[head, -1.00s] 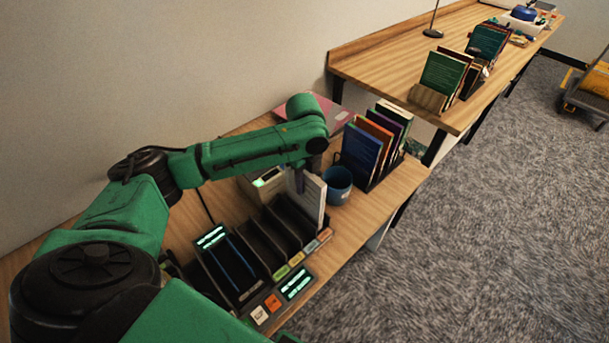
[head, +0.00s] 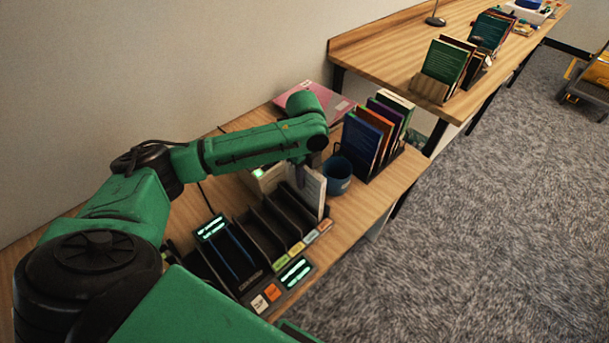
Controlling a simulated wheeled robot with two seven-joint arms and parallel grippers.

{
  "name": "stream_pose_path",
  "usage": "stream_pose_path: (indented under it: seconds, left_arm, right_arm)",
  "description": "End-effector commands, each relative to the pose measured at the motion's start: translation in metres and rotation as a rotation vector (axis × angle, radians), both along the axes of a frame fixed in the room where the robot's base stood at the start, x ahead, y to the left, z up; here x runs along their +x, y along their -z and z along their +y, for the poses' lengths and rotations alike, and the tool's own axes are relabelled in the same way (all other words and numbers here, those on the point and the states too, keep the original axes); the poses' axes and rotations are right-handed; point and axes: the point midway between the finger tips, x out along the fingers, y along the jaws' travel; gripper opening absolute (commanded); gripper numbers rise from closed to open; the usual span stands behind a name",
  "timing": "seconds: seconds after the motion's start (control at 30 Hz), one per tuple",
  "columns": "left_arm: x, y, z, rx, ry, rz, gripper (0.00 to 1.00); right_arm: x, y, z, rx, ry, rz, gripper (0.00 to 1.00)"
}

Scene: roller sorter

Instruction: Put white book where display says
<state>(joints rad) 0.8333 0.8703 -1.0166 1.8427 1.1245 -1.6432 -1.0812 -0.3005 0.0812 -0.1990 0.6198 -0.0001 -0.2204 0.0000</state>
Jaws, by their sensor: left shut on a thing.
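The white book (head: 314,190) stands upright at the far right end of the black slotted sorter (head: 243,284). My left gripper (head: 299,177) is shut on the book's upper part, from above. The book's lower edge is at the last slot; I cannot tell whether it rests inside. A lit display (head: 296,271) is at the sorter's front corner and another lit display (head: 211,228) at its left back; their green text is too small to read. Coloured labels (head: 296,248) run along the front edge. My right gripper is not in view.
A blue mug (head: 337,176) stands close to the right of the white book. Behind it is a rack of coloured books (head: 364,142). A small pale device (head: 268,176) sits behind the gripper. A pink folder (head: 300,97) lies at the back. Bare wood shows at front right.

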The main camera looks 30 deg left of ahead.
Motion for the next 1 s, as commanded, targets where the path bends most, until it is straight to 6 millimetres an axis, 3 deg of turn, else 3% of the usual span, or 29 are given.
stream_pose_path:
  seconds: [0.07,0.1,0.17,0.57,0.67,1.0]
  left_arm:
    - [0.0,0.001,0.0,0.0,0.0,0.0,0.0]
    - [0.0,0.001,0.0,0.0,0.0,-0.001,0.34]
    - [0.0,0.001,0.0,0.0,0.0,-0.001,0.57]
    - [0.001,-0.006,0.0,-0.001,0.0,-0.003,0.57]
    - [0.001,-0.024,0.0,0.0,0.0,-0.005,0.57]
    - [0.001,-0.121,0.0,-0.001,0.001,-0.005,0.57]
  right_arm:
    - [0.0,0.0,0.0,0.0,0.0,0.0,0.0]
    - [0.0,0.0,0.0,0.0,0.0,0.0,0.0]
    - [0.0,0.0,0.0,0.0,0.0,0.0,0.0]
    - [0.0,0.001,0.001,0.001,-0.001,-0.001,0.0]
    - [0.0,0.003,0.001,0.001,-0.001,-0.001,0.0]
    - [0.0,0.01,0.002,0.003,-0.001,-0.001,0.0]
